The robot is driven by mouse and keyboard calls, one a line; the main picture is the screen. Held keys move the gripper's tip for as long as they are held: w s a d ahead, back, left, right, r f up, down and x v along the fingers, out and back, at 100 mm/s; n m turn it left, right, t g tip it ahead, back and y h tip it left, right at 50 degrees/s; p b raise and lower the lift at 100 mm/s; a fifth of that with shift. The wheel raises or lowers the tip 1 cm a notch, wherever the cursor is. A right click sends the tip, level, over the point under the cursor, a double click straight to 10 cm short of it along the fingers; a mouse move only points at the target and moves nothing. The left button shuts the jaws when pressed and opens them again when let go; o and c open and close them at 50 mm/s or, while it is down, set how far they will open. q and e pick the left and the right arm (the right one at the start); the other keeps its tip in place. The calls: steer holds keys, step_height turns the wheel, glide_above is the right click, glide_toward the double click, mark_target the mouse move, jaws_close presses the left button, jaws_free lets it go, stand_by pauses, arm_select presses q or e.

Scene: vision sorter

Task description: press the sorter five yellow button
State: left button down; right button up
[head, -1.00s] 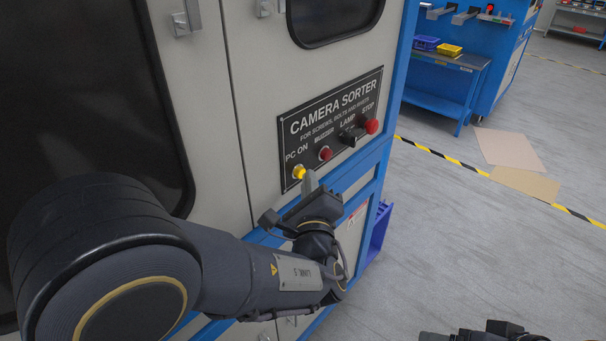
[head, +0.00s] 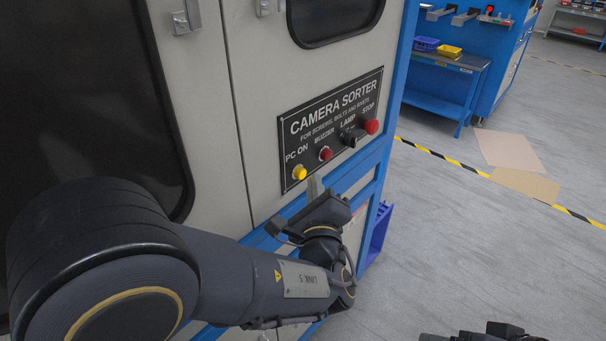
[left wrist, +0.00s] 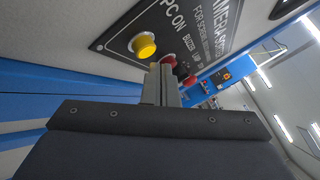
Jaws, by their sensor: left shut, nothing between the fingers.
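The yellow button (head: 299,172) sits under the "PC ON" label at the left end of the black camera sorter panel (head: 312,136). It looks lit and nothing covers it. In the left wrist view the yellow button (left wrist: 144,45) is left of my fingertips. My left gripper (head: 315,184) is shut and empty, its fingertips below and to the right of the button, apart from it. It also shows shut in the left wrist view (left wrist: 160,72). Of my right arm only a dark part shows at the bottom edge of the head view; its fingers cannot be made out.
The red buzzer button (head: 325,154), the black lamp switch (head: 349,138) and the red stop button (head: 370,126) share the panel. A blue frame edges the cabinet. A purple bin (head: 379,231) stands low beside it.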

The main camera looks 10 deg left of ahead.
arm_select(q)
steer(key=shift+d, duration=0.1)
steer(key=s+d, duration=0.1)
steer(key=d, duration=0.1)
steer(key=s+d, duration=0.2)
stand_by(0.4)
